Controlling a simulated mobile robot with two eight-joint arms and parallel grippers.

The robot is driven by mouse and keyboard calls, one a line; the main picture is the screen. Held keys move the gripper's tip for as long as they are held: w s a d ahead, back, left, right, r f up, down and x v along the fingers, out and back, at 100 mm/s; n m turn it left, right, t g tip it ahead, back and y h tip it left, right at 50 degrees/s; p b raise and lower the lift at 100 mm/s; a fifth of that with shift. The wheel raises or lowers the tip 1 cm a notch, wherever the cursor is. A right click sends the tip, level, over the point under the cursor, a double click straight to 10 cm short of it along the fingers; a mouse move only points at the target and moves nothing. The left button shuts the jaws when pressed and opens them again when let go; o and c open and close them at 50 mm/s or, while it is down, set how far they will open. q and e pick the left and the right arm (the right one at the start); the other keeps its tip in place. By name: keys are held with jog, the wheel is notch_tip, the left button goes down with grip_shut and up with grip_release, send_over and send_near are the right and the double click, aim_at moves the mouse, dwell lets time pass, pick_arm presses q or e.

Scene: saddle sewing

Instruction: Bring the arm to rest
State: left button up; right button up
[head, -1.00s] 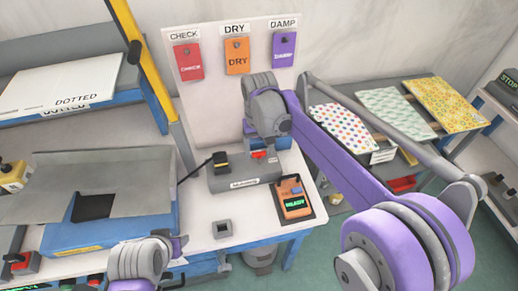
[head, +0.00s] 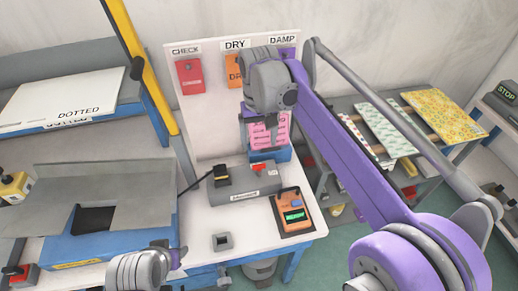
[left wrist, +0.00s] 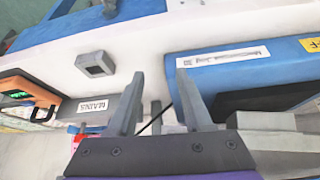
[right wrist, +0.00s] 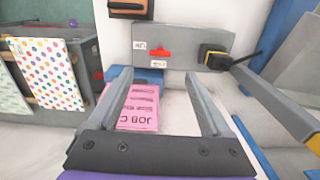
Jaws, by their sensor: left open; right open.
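My right gripper (head: 262,128) hangs from its raised arm in front of the back panel. It is open, with its fingers spread in the right wrist view (right wrist: 156,88). A pink job card (head: 270,136) stands in a blue holder (head: 284,155) behind that gripper. In the right wrist view the card (right wrist: 139,106) shows beyond and between the fingers, with nothing seen gripped. My left gripper is open and empty in the left wrist view (left wrist: 160,98), above the white table near a small grey square block (left wrist: 96,64). In the head view only its wrist shows, at the bottom edge.
The grey mains box (head: 243,183) and an orange meter (head: 292,212) with a lit screen sit on the white table (head: 210,268). A blue machine (head: 110,237) stands left. Red (head: 190,76) and orange (head: 233,70) tags hang on the panel. Patterned sheets (head: 445,113) lie on the right rack.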

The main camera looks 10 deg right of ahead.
jog(key=shift+r, duration=0.45)
jog(key=shift+s+d, duration=0.1)
jog(key=s+d+f+t, duration=0.2)
jog(key=s+d+f, duration=0.1)
jog(key=s, duration=0.4)
jog(key=s+d+f+t, duration=0.1)
jog(key=s+d+f, duration=0.3)
jog(key=s+f, duration=0.2)
jog(key=s+d+f+m+t, duration=0.1)
jog(key=s+d+f, duration=0.3)
jog(key=s, duration=0.5)
jog(key=shift+f+t, duration=0.75)
jog(key=shift+t, duration=0.05)
